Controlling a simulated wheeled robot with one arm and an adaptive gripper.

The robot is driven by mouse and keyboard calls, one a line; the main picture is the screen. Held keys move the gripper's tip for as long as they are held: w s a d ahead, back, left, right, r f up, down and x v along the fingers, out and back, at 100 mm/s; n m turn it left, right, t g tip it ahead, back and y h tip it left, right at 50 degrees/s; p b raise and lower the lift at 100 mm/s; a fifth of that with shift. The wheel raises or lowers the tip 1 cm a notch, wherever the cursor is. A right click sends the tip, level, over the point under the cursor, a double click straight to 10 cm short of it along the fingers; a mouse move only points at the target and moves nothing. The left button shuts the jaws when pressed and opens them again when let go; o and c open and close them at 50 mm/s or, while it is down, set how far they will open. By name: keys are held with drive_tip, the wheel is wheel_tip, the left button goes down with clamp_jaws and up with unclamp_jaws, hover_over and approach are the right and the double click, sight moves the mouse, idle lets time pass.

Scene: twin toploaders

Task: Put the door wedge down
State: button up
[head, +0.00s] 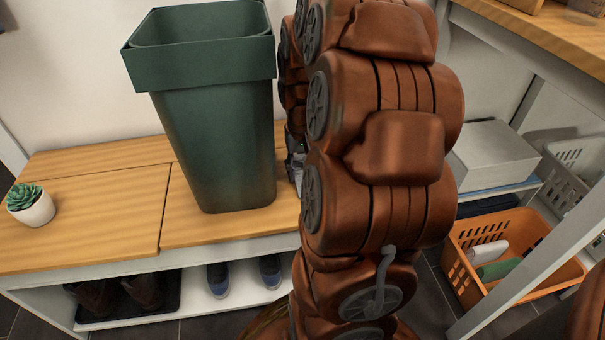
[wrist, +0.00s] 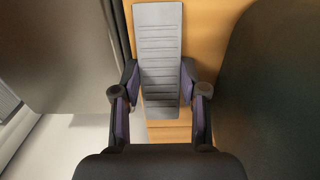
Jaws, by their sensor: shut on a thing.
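The door wedge (wrist: 159,50) is a grey, ribbed, tapering piece in the wrist view. My gripper (wrist: 159,90) is shut on its near part, with one finger on each side. Wooden surface shows behind and below the wedge; I cannot tell whether the wedge touches it. In the head view my own arm hides most of the gripper, and only a small dark part of it shows just right of the green bin. The wedge cannot be made out clearly there.
A green bin (head: 220,130) stands on the wooden bench top (head: 90,215), close to my gripper. A potted succulent (head: 32,206) is at the left end, with clear bench between. Shoes (head: 218,280) sit on the shelf below. An orange basket (head: 545,275) and a grey box (head: 492,152) are at right.

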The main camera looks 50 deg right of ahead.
drive_tip(key=shift+f, duration=0.1)
drive_tip(key=o, duration=1.2)
drive_tip(key=shift+c, duration=0.2)
